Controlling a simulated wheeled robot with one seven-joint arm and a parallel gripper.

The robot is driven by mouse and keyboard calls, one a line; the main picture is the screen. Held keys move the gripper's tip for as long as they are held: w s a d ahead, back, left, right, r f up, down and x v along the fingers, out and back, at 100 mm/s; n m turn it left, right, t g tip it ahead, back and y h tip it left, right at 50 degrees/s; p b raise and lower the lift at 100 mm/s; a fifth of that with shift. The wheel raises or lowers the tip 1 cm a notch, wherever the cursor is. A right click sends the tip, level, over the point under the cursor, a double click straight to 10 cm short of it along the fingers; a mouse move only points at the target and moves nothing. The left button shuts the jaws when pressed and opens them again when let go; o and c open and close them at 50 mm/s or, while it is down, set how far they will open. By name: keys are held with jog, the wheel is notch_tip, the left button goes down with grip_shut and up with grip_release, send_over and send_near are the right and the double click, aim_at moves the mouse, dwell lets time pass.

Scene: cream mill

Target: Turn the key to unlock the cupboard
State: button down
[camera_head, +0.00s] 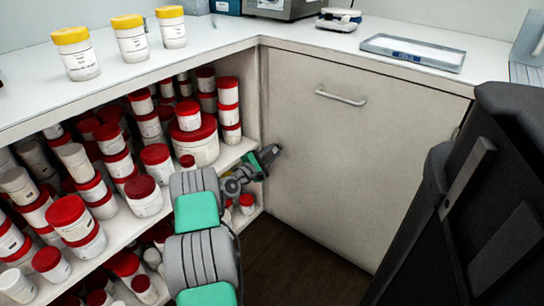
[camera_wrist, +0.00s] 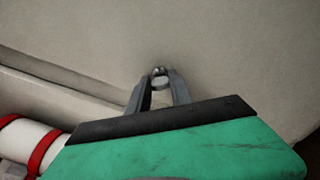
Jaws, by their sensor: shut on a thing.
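The cupboard (camera_head: 350,165) is a cream door under the counter, closed, with a metal bar handle (camera_head: 341,98) near its top. My gripper (camera_head: 274,152) reaches to the left edge of the door. In the wrist view my gripper (camera_wrist: 160,76) is shut on a small metal key (camera_wrist: 159,71), whose rounded head shows between the fingertips against the cream panel. The lock and the key's shaft are hidden, and I cannot tell how far the key is turned.
Open shelves full of red-lidded tubs (camera_head: 145,195) stand left of the door, close to my arm. Yellow-lidded tubs (camera_head: 131,40) and a grey tray (camera_head: 412,52) are on the counter (camera_head: 220,35). Dark floor (camera_head: 310,265) lies clear before the door.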

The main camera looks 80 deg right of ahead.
jog(key=m+b, duration=0.1)
jog(key=m, duration=0.2)
jog(key=shift+f+m+b, duration=0.15)
jog(key=shift+m+b, duration=1.05)
jog(key=shift+m, duration=0.9)
jog(key=c, duration=1.2)
grip_release()
jog(key=shift+o, duration=0.2)
